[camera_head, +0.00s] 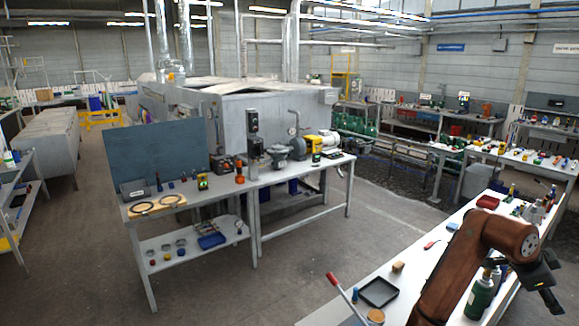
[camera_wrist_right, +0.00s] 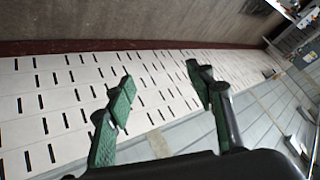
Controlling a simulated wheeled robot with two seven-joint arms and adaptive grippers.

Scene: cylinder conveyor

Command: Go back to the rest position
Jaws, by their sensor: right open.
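My right arm (camera_head: 465,260) is brown and comes in at the bottom right of the head view, bent over the white table. My right gripper (camera_head: 550,282) is black and sits at the right edge of that view. In the right wrist view the gripper (camera_wrist_right: 162,78) shows two green-padded fingers spread apart with nothing between them. A slotted white panel (camera_wrist_right: 70,95) and grey floor or wall lie beyond the fingers. My left gripper is in neither view. No cylinder is held.
The white table (camera_head: 405,285) at the front right bears a black tray (camera_head: 379,292), a small wooden block (camera_head: 398,267) and a green bottle (camera_head: 480,298) close to my right arm. A grey workbench (camera_head: 275,178) stands further back. The floor between (camera_head: 330,240) is clear.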

